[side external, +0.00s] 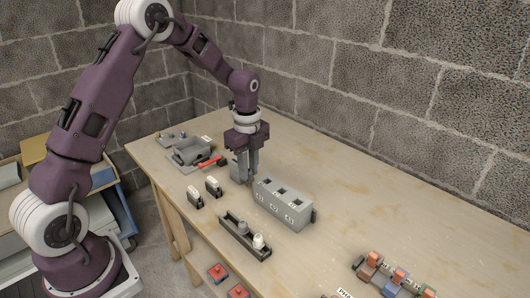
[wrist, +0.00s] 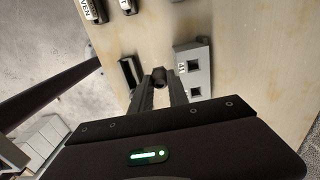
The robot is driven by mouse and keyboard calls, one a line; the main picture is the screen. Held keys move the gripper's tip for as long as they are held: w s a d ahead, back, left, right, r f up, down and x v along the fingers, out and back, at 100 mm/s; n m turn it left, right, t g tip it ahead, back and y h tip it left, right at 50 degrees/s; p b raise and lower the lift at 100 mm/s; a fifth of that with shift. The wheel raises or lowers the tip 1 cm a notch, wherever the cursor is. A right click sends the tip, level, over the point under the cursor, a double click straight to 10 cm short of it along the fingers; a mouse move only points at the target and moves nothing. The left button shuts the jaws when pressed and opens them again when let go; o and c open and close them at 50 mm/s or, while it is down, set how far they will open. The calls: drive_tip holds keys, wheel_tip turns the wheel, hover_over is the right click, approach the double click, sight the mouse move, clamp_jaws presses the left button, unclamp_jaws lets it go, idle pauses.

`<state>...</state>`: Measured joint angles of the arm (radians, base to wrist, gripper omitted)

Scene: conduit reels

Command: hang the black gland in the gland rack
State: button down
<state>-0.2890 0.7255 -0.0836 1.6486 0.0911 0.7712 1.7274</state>
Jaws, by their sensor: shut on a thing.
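My gripper (wrist: 160,86) is shut on a black gland (wrist: 159,77), which shows as a short dark cylinder between the fingertips in the wrist view. In the side view my gripper (side external: 245,181) points down, just behind the left end of a grey block (side external: 298,217) with square openings in its top and labels on its front. The block also shows right of the fingers in the wrist view (wrist: 184,50). A dark narrow holder (side external: 231,234) with a grey piece and a white piece stands in front of the block. I cannot tell which is the gland rack.
Two small labelled black-and-white pieces (side external: 195,197) stand left of the dark holder. A grey fixture (side external: 190,152) and a red-handled tool (side external: 212,162) lie behind them. Orange, blue and green pieces (side external: 396,281) stand at the front right. The table's back right is clear.

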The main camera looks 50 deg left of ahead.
drive_tip(key=s+f, duration=0.4)
drive_tip(key=s, duration=0.4)
drive_tip(key=shift+d+f, duration=0.35)
drive_tip(key=shift+f, duration=0.05)
drive_tip(key=shift+s+f, duration=0.1)
drive_tip(key=shift+f, duration=1.9)
drive_tip(key=c, duration=0.9)
unclamp_jaws()
drive_tip(key=shift+c, duration=0.2)
drive_tip(key=shift+r, duration=0.1)
wheel_tip(320, 180, up, 7)
